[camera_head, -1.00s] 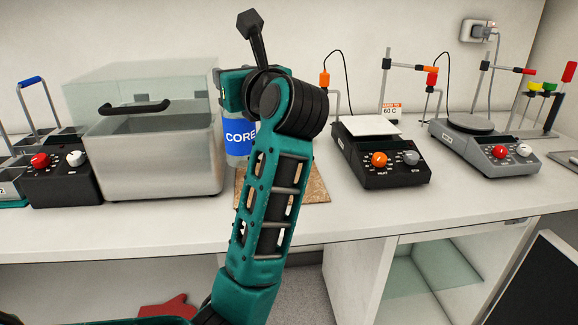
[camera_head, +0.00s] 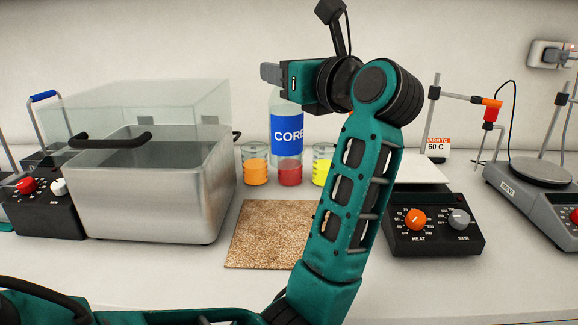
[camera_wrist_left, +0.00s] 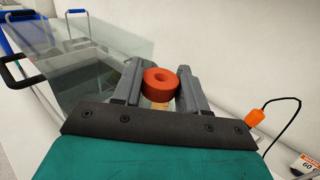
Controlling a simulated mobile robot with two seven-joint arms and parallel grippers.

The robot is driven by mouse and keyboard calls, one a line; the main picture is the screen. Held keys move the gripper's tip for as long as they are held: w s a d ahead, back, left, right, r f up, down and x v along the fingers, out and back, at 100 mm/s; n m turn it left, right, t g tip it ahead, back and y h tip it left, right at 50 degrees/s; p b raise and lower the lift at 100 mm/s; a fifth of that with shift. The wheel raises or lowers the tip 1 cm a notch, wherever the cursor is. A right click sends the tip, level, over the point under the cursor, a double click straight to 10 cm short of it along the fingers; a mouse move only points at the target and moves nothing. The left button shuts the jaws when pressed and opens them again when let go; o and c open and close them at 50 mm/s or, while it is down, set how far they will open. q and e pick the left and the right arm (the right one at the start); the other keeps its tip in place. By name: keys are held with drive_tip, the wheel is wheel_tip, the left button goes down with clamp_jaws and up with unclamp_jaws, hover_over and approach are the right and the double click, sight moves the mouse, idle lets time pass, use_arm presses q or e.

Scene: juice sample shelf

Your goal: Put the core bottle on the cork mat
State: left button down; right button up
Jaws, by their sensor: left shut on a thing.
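The core bottle (camera_head: 286,118), clear with a blue CORE label, is upright behind the row of beakers in the head view. Its cap is hidden there by my left gripper (camera_head: 270,74). In the left wrist view, a red-orange ring-shaped cap (camera_wrist_left: 160,82) sits between the two grey fingers of that gripper (camera_wrist_left: 160,92), which are shut on it. The bottle's base is hidden by the red beaker, so I cannot tell whether it touches the counter. The cork mat (camera_head: 262,238) lies flat nearer to me, bare where visible, its right part hidden by my arm. My right gripper is not in view.
Orange (camera_head: 255,168), red (camera_head: 290,170) and yellow (camera_head: 321,168) beakers stand between bottle and mat. A steel bath (camera_head: 165,195) with a clear lid stands left. A hotplate stirrer (camera_head: 432,222) stands right. Bare counter lies around the mat.

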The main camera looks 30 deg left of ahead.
sight(295, 163)
use_arm(q)
wheel_tip(295, 163, down, 10)
drive_tip(key=shift+r+b, duration=0.1)
drive_tip(key=shift+b, duration=0.45)
wheel_tip(295, 163, down, 4)
drive_tip(key=shift+r, duration=0.2)
drive_tip(key=shift+f+b, duration=0.3)
drive_tip(key=shift+f, duration=0.35)
drive_tip(key=c, duration=0.6)
unclamp_jaws()
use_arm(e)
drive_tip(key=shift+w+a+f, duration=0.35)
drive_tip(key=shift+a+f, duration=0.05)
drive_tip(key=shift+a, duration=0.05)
use_arm(q)
drive_tip(key=shift+r, duration=0.1)
